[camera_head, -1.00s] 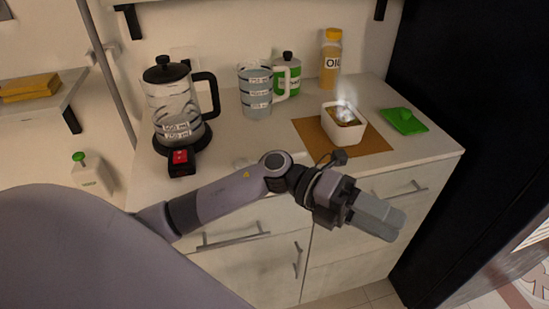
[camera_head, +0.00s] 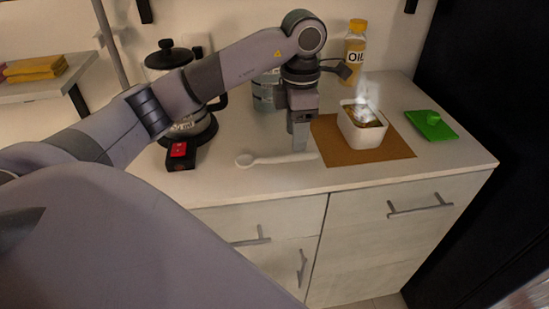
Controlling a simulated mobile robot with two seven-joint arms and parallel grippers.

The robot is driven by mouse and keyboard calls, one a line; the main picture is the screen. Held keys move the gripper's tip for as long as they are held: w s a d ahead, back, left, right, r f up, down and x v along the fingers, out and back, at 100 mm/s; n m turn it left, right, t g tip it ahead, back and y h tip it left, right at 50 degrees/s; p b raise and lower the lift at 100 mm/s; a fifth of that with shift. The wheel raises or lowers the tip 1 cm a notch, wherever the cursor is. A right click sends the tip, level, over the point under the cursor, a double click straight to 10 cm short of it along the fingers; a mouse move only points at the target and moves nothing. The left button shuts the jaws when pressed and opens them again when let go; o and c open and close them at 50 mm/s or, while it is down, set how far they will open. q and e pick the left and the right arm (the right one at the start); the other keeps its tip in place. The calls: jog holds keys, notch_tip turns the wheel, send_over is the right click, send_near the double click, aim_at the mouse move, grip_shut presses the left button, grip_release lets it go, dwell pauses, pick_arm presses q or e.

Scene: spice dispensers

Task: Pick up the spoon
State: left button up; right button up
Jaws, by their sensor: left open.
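A white spoon (camera_head: 283,158) lies on the light counter in front of the kettle, its bowl to the left and its handle to the right. My left gripper (camera_head: 300,147) points straight down over the right part of the handle, with its fingertips close to it. It is open; I cannot tell whether the fingers touch or straddle the handle. My right gripper is not in view.
A steaming white bowl (camera_head: 361,131) stands on a brown mat (camera_head: 388,149) right of my gripper. A kettle (camera_head: 164,61), a black and red box (camera_head: 180,156), an oil bottle (camera_head: 355,41) and a green item (camera_head: 431,125) are around. My arm partly covers a measuring jug (camera_head: 264,92).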

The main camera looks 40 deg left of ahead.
aim_at(298, 154)
pick_arm(q)
jog(key=f, duration=0.4)
jog(key=shift+w+d+f, duration=0.2)
jog(key=shift+d+f, duration=0.05)
jog(key=shift+f, duration=0.15)
grip_shut()
jog(key=shift+r, duration=0.15)
